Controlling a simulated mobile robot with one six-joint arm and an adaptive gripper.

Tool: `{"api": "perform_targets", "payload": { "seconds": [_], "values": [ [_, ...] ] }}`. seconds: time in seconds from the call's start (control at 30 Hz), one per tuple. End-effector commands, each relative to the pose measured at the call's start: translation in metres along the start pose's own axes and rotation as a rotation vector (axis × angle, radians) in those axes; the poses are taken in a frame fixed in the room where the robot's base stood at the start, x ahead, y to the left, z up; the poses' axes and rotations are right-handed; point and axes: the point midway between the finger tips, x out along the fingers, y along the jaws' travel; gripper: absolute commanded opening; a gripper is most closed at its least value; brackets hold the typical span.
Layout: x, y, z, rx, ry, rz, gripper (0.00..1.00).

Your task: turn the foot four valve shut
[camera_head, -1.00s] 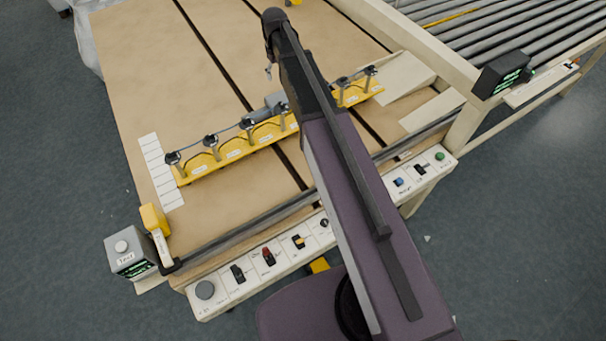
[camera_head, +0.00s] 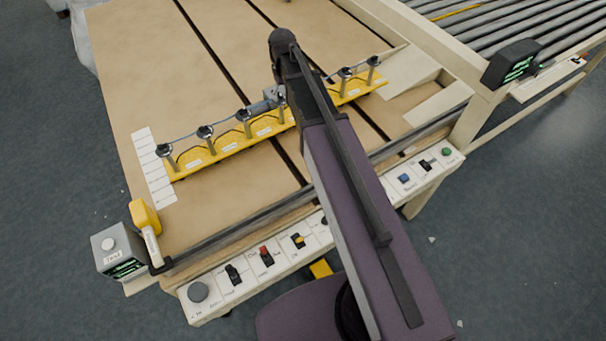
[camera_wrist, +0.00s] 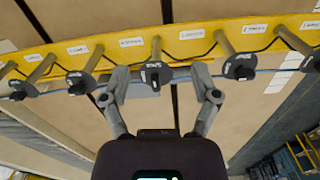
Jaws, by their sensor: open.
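A yellow bar (camera_head: 225,144) lies across the tan table and bears a row of upright posts with dark round valve knobs, such as the one at its left end (camera_head: 165,150). In the wrist view the yellow bar (camera_wrist: 120,44) crosses the top with several of these valves. One valve knob (camera_wrist: 157,73) stands near the middle, between the spread fingers of my gripper (camera_wrist: 160,84). The gripper is open and I see no clear contact with the knob. The valve labels are too small to read surely. In the head view my arm hides the gripper and part of the bar.
A control strip (camera_head: 215,291) with switches and buttons runs along the table's front edge. A grey box (camera_head: 117,250) and a yellow-topped part (camera_head: 145,217) stand at the front left corner. A roller conveyor (camera_head: 490,40) lies at the right. A thin blue line runs along the valves.

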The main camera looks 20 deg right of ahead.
Motion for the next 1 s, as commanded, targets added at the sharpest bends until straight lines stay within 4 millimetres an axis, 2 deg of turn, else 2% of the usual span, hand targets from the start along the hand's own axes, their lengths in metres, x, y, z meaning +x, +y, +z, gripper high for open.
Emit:
{"api": "perform_targets", "payload": {
  "seconds": [0.03, 1.0],
  "values": [
    [0.009, -0.001, 0.007, 0.004, 0.000, 0.000, 0.79],
    [0.091, -0.014, 0.091, 0.090, 0.000, 0.000, 0.79]
  ]
}}
